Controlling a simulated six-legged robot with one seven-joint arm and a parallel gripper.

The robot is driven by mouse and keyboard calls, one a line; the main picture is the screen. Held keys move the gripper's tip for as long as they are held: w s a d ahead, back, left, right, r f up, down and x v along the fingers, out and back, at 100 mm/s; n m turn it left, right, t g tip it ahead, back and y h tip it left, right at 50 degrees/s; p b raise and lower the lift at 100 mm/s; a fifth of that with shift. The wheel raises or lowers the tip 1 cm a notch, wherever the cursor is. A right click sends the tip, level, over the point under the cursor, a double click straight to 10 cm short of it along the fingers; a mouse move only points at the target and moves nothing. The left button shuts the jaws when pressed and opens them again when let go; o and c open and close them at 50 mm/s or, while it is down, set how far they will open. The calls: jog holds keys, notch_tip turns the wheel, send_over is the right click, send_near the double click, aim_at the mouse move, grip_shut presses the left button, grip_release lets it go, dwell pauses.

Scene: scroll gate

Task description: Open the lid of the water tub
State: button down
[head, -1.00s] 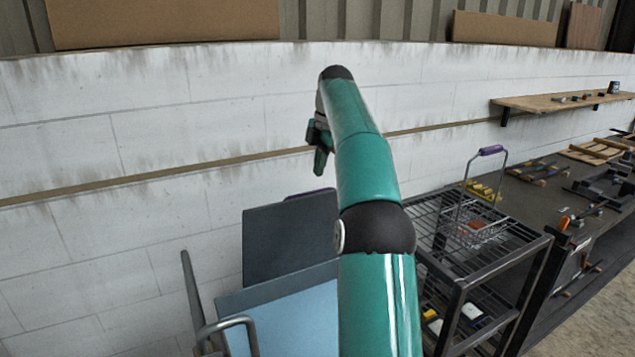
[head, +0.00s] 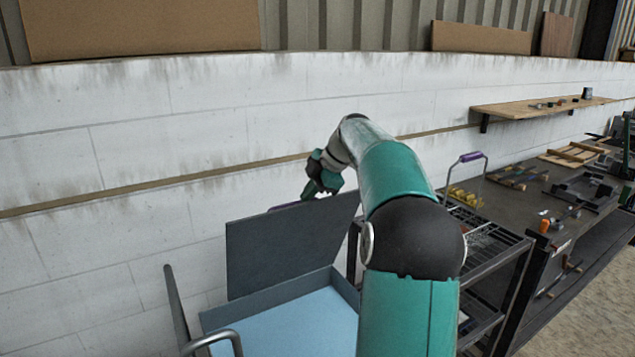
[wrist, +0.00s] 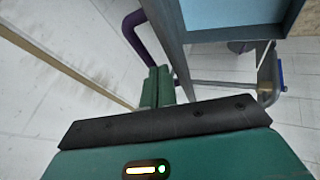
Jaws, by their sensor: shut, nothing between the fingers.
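The water tub (head: 213,319) is a grey box with a light blue inside, low in the middle of the head view. Its dark grey lid (head: 285,250) stands raised at the back of the tub, tilted steeply up. A purple handle (head: 284,206) shows at the lid's top edge; in the wrist view the purple handle (wrist: 137,38) curves out beside the grey panel edge. My gripper (head: 309,194) is just above and behind the lid's top edge, near the handle. In the wrist view my gripper (wrist: 159,72) has its fingers together, apparently beside the handle; contact is unclear.
A white block wall (head: 130,160) runs close behind the tub. A metal tube rail (head: 215,338) stands at the tub's front left. A dark rack and workbench (head: 550,210) with tools lie to the right, under a wooden shelf (head: 535,106).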

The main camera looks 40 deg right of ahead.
jog(key=shift+x, duration=1.15)
jog(key=shift+w+d+r, duration=0.15)
jog(key=shift+w, duration=0.4)
jog(key=shift+w+d+r, duration=0.1)
jog(key=shift+w+r, duration=0.1)
jog(key=shift+w, duration=0.35)
jog(key=shift+w+d+r, duration=0.15)
jog(key=shift+w, duration=0.4)
jog(key=w, duration=0.3)
jog(key=w+d, duration=0.1)
jog(key=shift+w+r, duration=0.35)
jog(key=shift+r, duration=0.05)
jog(key=shift+s+r, duration=0.15)
